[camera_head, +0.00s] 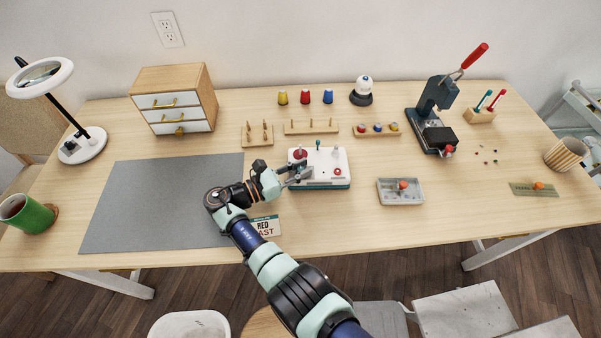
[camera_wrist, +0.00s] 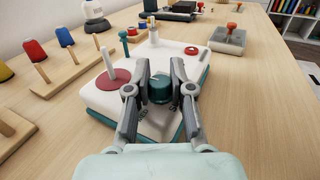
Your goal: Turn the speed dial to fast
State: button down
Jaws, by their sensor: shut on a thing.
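The white machine with a teal base (camera_head: 325,170) stands near the middle of the table. Its speed dial is a teal round knob (camera_wrist: 159,88) on the near side of its top in the wrist view. My gripper (camera_head: 287,178) reaches it from the left, and its fingers (camera_wrist: 160,84) are shut on the knob's two sides. A red disc with a white post (camera_wrist: 113,77), a teal-topped lever (camera_wrist: 125,38) and a red button (camera_wrist: 191,50) are also on the machine.
A card reading "RED" and partly "FAST" (camera_head: 266,226) lies in front, partly behind my arm. Wooden peg racks (camera_head: 311,127) and spools (camera_head: 305,96) stand behind the machine. A grey tray (camera_head: 400,196) is to its right; a grey mat (camera_head: 140,205) is to its left.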

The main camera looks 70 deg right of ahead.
aim_at(301, 169)
dwell(0.4)
jog(key=c, duration=1)
grip_release()
jog(key=shift+s, duration=0.1)
notch_tip(301, 169, up, 10)
jog(key=shift+r, duration=0.1)
